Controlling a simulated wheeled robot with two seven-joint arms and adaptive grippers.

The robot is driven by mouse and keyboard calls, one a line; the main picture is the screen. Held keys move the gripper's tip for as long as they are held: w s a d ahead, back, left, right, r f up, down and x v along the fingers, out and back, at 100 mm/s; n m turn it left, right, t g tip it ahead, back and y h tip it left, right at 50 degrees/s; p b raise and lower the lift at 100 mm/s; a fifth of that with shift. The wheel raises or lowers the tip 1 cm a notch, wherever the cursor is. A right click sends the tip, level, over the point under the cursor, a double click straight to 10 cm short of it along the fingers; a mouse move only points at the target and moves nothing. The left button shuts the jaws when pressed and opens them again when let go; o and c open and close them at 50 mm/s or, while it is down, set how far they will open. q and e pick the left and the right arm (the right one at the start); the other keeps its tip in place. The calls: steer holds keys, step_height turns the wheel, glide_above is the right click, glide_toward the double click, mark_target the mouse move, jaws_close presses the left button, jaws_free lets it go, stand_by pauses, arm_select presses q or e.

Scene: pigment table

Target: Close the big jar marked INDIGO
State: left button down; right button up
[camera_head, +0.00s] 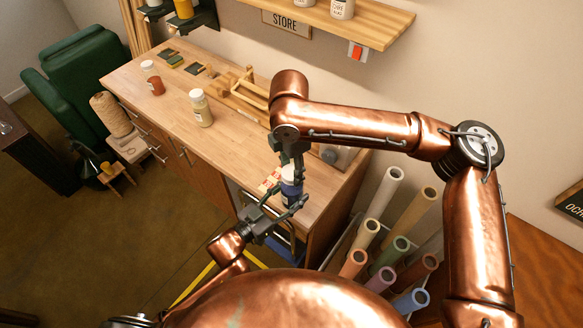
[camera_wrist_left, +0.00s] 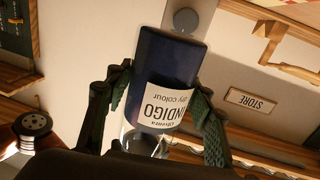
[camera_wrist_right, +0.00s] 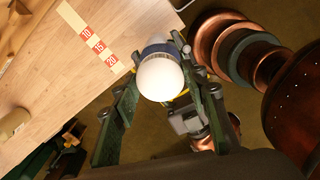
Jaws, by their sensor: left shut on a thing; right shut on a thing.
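The big jar marked INDIGO (camera_head: 291,191) is deep blue with a white label, near the bench's front right edge in the head view. In the left wrist view the jar (camera_wrist_left: 172,55) shows upside down. My left gripper (camera_head: 284,211) is shut around its body, a finger on each side (camera_wrist_left: 160,98). A white round lid (camera_wrist_right: 161,77) is at the jar's mouth, and my right gripper (camera_wrist_right: 153,68) is shut on it from above. The lid (camera_head: 289,171) lines up with the jar. I cannot tell whether it is fully seated.
On the wooden bench (camera_head: 165,104) stand a jar of red pigment (camera_head: 155,84) and a jar of pale yellow pigment (camera_head: 200,110). A numbered strip (camera_wrist_right: 99,45) lies near the bench edge. Rolled paper tubes (camera_head: 384,192) stand at the right. A shelf (camera_head: 366,28) hangs above.

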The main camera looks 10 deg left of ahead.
steer(key=m, duration=0.9)
steer(key=shift+m, duration=0.4)
steer(key=m, duration=0.3)
steer(key=shift+m, duration=0.4)
steer(key=m, duration=0.3)
steer(key=shift+m, duration=0.4)
steer(key=o, duration=1.4)
step_height(320, 180, up, 12)
steer(key=shift+a+f, duration=0.1)
steer(key=shift+a, duration=0.05)
